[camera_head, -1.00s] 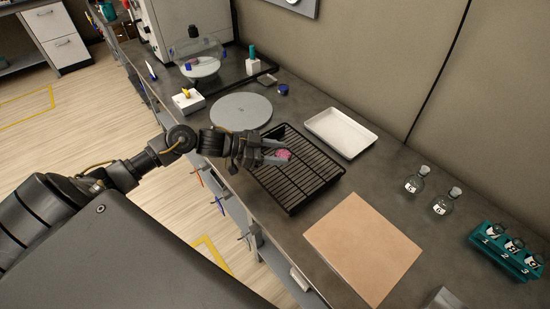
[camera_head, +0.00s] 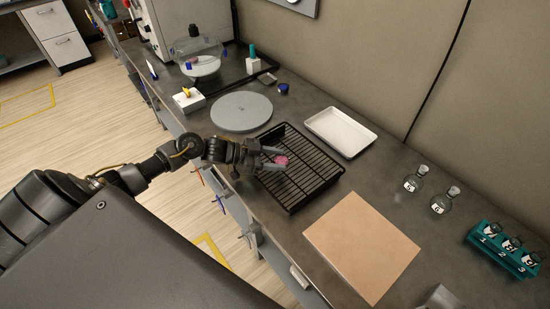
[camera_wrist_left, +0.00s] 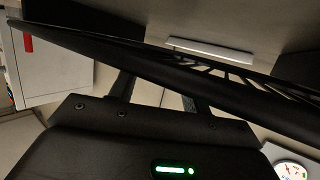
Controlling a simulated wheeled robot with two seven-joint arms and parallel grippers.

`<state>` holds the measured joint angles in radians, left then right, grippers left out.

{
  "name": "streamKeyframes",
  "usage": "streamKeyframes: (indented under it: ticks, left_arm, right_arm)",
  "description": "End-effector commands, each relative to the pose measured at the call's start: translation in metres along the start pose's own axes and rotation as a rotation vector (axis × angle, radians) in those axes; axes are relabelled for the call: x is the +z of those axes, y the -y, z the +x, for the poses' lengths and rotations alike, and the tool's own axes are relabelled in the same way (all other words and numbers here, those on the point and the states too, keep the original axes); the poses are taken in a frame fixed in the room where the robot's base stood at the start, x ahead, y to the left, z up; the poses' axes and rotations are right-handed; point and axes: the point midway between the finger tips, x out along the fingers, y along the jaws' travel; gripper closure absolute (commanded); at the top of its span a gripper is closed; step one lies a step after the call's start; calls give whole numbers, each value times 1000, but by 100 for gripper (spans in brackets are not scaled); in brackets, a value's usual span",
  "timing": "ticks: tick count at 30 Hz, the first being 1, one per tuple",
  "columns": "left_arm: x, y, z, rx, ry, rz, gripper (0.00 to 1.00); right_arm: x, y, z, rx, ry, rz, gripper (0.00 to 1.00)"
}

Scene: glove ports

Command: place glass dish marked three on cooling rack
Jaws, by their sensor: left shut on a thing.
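The cooling rack (camera_head: 312,184) is a black wire grid on the bench in the head view. My left gripper (camera_head: 281,159) reaches over its left part, shut on a small piece with a pink middle (camera_head: 282,161), which I take to be the glass dish. Its clear glass and any number on it are too small to make out. The dish is at or just above the bars; I cannot tell if it touches them. In the left wrist view the rack's dark edge (camera_wrist_left: 190,85) crosses close in front of the fingers, and the dish is hidden. My right gripper is not in view.
A white tray (camera_head: 341,132) lies behind the rack, a round grey plate (camera_head: 241,111) to its left, and a tan board (camera_head: 362,247) to its right. Two stoppered flasks (camera_head: 412,180) and a teal holder (camera_head: 502,250) with vials stand further right.

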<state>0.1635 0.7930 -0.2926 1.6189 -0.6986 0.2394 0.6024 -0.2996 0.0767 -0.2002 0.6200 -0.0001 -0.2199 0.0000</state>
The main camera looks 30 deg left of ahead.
Motion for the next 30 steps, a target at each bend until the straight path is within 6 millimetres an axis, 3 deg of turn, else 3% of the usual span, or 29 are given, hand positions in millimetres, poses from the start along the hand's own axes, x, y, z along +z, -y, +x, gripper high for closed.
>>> streamKeyframes:
  ticks: [1, 5, 17, 30]
  left_arm:
    - [1, 0, 0, 0, 0, 0, 48]
    - [0, 0, 0, 0, 0, 0, 31]
    - [0, 0, -6, -1, 1, 0, 30]
    - [1, -1, -92, 1, 5, 0, 30]
  right_arm:
    - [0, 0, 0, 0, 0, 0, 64]
    - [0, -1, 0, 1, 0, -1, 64]
    - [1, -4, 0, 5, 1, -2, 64]
    - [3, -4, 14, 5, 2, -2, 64]
